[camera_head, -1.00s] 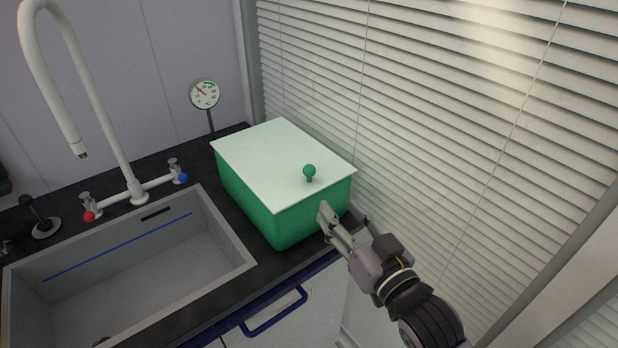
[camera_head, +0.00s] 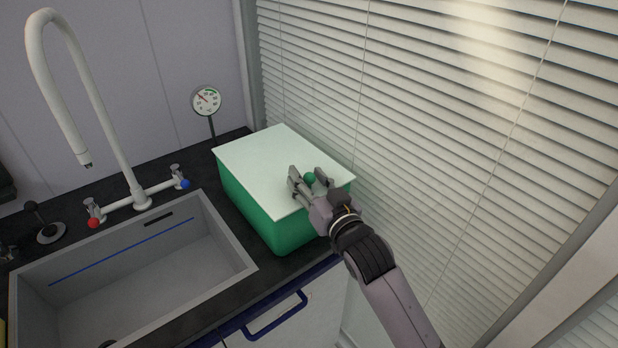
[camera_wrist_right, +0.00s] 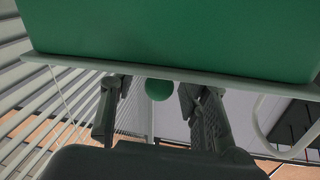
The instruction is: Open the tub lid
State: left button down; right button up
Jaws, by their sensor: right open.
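A green tub (camera_head: 262,213) stands on the dark counter, covered by a flat pale lid (camera_head: 272,160). A round green knob (camera_head: 310,178) sits on the lid near its front right end. My right gripper (camera_head: 308,176) is open over that end of the lid, with one finger on each side of the knob. In the right wrist view, which appears upside down, the knob (camera_wrist_right: 159,89) shows between the two spread fingers, with visible gaps. The tub wall (camera_wrist_right: 180,35) fills the top of that view, with the lid edge (camera_wrist_right: 165,70) below it. My left gripper is not in view.
A sink (camera_head: 130,262) with a white faucet (camera_head: 113,150) lies left of the tub. A round gauge (camera_head: 206,101) stands behind the tub. Window blinds (camera_head: 430,130) rise close along the tub's right side. A blue handle (camera_head: 275,315) juts from the cabinet front.

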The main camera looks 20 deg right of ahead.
grip_shut()
dwell(0.5)
dwell(0.3)
